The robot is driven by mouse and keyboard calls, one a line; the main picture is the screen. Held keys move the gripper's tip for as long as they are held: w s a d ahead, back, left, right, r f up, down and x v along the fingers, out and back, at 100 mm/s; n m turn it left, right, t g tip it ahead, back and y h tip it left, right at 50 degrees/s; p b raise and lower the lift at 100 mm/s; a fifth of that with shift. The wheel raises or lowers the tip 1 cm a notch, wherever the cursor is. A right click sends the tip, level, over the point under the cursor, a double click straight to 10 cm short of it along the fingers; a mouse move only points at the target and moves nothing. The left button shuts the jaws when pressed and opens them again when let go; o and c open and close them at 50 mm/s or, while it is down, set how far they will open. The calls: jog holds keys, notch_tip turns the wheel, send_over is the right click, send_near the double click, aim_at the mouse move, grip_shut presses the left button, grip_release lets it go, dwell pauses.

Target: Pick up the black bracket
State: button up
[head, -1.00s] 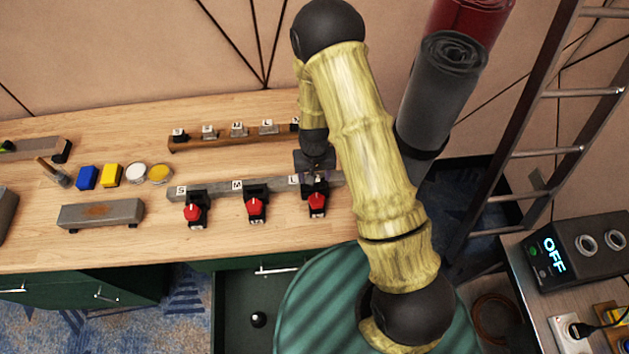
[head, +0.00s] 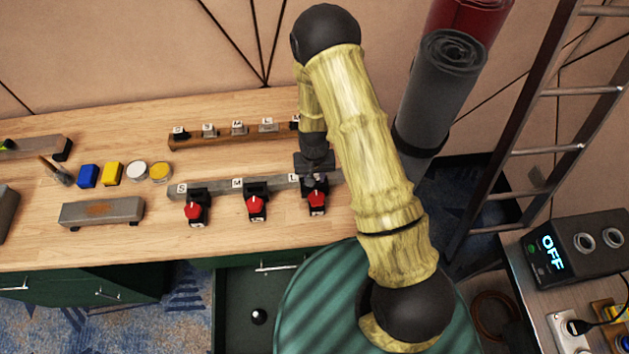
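A small black bracket (head: 180,134) with a white label stands at the left end of the back rail. Another dark piece (head: 295,124) at that rail's right end is partly hidden by my arm. Several grey pieces stand between them. On the front rail are black holders with red knobs, at S (head: 195,208), M (head: 256,204) and L (head: 317,203). My gripper (head: 314,184) points down over the L holder at the front rail's right end, far from the left black bracket. Its fingers are small and dark against that holder, so their opening and any contact are unclear.
The wooden bench also holds a grey bar (head: 100,212), blue (head: 88,176) and yellow (head: 112,174) blocks, two round tins and a brush. A green drawer (head: 235,300) stands open below, with a black knob inside. Rolled mats (head: 440,90) and a ladder (head: 560,95) stand right.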

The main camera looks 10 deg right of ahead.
grip_shut()
notch_tip(320, 180, up, 10)
jog(key=shift+b, duration=1.2)
